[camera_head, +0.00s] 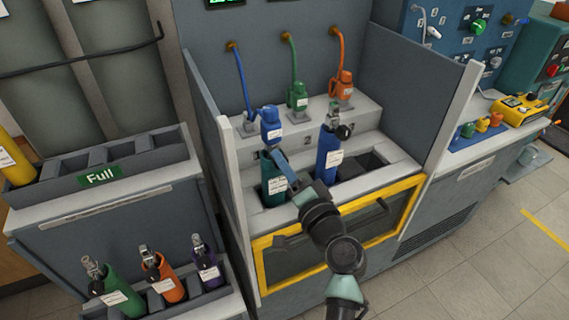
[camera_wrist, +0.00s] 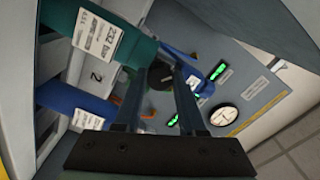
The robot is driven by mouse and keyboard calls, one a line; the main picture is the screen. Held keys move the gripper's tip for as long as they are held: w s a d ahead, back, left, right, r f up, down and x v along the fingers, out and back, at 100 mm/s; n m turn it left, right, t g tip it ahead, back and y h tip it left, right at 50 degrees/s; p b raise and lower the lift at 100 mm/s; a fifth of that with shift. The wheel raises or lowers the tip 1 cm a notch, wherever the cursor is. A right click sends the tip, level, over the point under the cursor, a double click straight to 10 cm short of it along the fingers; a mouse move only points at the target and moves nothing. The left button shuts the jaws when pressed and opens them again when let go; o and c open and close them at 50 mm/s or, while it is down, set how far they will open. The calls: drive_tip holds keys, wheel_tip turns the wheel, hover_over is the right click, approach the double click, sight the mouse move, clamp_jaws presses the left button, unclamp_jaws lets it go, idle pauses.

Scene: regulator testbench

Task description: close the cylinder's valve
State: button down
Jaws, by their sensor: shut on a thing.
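A teal cylinder (camera_head: 270,193) with a white label stands in the left slot of the bench. It also shows in the wrist view (camera_wrist: 132,46), with its black valve knob (camera_wrist: 160,74) between my fingertips. My gripper (camera_head: 276,159) reaches in from the front right and is shut on that knob; in the wrist view, the fingers (camera_wrist: 163,72) lie on either side of it. In the head view, the gripper hides the knob. A blue regulator (camera_head: 271,126) sits directly above the teal cylinder, off its holder, and appears joined to its top.
A blue cylinder (camera_head: 327,157) stands close on the right, its valve up. Green (camera_head: 298,96) and orange (camera_head: 343,85) regulators hang behind. Side walls and a yellow-framed front panel (camera_head: 390,211) bound the bench. A rack with green, orange and purple cylinders (camera_head: 207,266) stands lower left.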

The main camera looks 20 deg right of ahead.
drive_tip(key=shift+m+p, duration=1.75)
drive_tip(key=shift+m, duration=3.25)
drive_tip(key=shift+f, duration=0.1)
drive_tip(key=shift+c, duration=2.4)
unclamp_jaws()
drive_tip(key=shift+s, duration=0.1)
drive_tip(key=s, duration=1.2)
drive_tip(key=shift+s+d, duration=0.2)
drive_tip(key=shift+s, duration=0.2)
